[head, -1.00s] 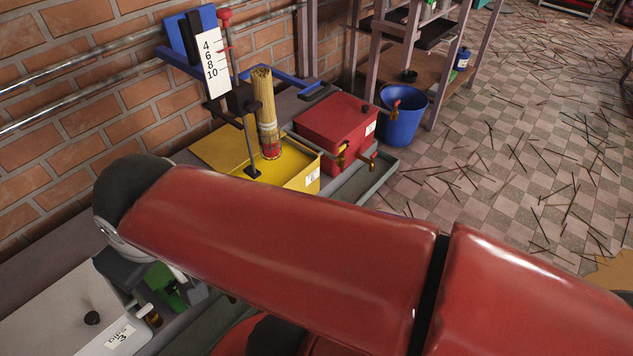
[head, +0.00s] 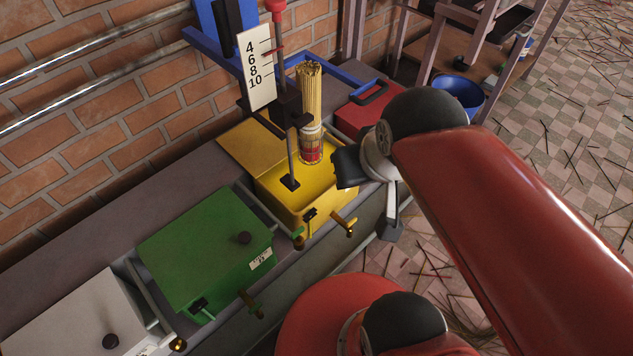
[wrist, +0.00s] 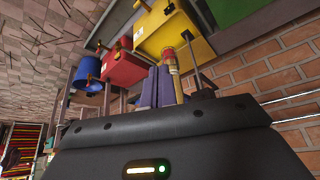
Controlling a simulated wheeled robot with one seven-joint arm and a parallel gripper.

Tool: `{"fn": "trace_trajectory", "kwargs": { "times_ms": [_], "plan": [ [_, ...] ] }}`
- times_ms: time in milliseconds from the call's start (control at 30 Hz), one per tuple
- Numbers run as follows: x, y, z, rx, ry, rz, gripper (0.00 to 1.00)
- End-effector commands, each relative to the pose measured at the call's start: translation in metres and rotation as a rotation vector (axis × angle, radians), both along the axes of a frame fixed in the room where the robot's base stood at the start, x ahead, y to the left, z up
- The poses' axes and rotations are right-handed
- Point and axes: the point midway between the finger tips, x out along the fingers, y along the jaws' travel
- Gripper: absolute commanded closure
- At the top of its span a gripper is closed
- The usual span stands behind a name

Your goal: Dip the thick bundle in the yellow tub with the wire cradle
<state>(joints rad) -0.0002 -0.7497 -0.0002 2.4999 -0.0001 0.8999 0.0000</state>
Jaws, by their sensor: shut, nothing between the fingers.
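The yellow tub (head: 316,214) stands in the row along the wall, its yellow flap or lid (head: 250,146) tipped toward the wall. The thick bundle (head: 312,92) is upright over the tub, pale above, with a light band and red lower end; I cannot tell how deep it reaches. A dark rod with a flat foot (head: 290,183) stands beside it. My gripper's purple fingers (wrist: 163,70) are shut and empty in the wrist view, overlapping the bundle (wrist: 171,60) in the picture. In the head view I cannot make out the fingers.
A blue lift with a numbered scale (head: 255,68) and red knob stands behind the tub. A green tub (head: 205,240) is left, a red tub (head: 372,100) right, then a blue bucket (head: 458,92). Brass taps (head: 349,228) jut from the front.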

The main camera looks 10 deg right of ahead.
Motion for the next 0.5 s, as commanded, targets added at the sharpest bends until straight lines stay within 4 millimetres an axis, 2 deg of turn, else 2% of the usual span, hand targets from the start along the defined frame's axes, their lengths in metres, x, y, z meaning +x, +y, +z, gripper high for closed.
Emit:
{"fn": "trace_trajectory", "kwargs": {
  "times_ms": [467,500],
  "plan": [
    [-0.0001,0.0000,0.0000,0.000,0.000,0.000,1.00],
    [0.0000,0.0000,0.0000,0.000,0.000,0.000,0.96]
  ]
}}
